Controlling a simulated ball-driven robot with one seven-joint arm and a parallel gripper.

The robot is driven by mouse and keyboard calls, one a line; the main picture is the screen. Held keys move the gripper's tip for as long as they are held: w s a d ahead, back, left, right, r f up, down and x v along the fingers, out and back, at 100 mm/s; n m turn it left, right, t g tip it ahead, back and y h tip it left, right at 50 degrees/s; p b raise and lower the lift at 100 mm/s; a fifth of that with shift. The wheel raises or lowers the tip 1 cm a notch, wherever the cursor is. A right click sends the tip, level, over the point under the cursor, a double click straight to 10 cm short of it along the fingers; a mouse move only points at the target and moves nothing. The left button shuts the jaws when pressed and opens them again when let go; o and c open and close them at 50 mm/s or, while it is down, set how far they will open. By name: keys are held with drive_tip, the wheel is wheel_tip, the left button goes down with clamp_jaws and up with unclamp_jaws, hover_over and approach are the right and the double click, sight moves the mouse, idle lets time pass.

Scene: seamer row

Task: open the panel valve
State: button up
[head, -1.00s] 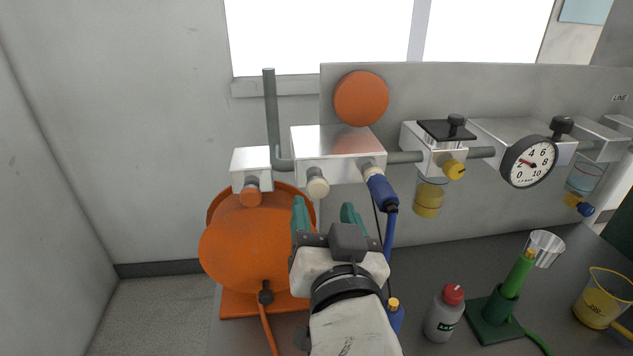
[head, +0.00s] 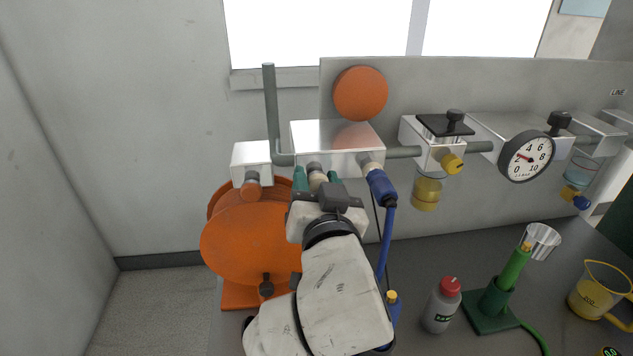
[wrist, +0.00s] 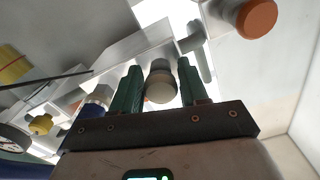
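A pale cream knob (head: 316,172) with a metallic collar sticks out of the front of the silver block (head: 337,138) on the wall panel. It looks like the panel valve's knob, though no label shows. My gripper (head: 316,183) reaches up to it from below and in front. In the wrist view the cream knob (wrist: 160,86) sits between the two green fingers of my gripper (wrist: 161,88), with narrow gaps on both sides. The fingers are open and not visibly pressing on it. The head view partly hides the knob behind my gripper.
A blue hose fitting (head: 381,184) hangs close on the right of the knob, and a small silver box with an orange knob (head: 251,189) is on the left. A large orange drum (head: 250,245) stands below. A grey bottle (head: 441,305) stands on the bench.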

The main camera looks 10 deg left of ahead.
clamp_jaws()
drive_tip(key=shift+s+f, duration=0.1)
drive_tip(key=shift+s, duration=0.05)
drive_tip(key=shift+s+d, duration=0.2)
drive_tip(key=shift+s, duration=0.35)
drive_tip(key=shift+o, duration=1.7)
unclamp_jaws()
drive_tip(key=shift+s, duration=0.1)
drive_tip(key=b+v, duration=0.1)
drive_tip(key=v, duration=0.9)
drive_tip(key=shift+s+b, duration=0.4)
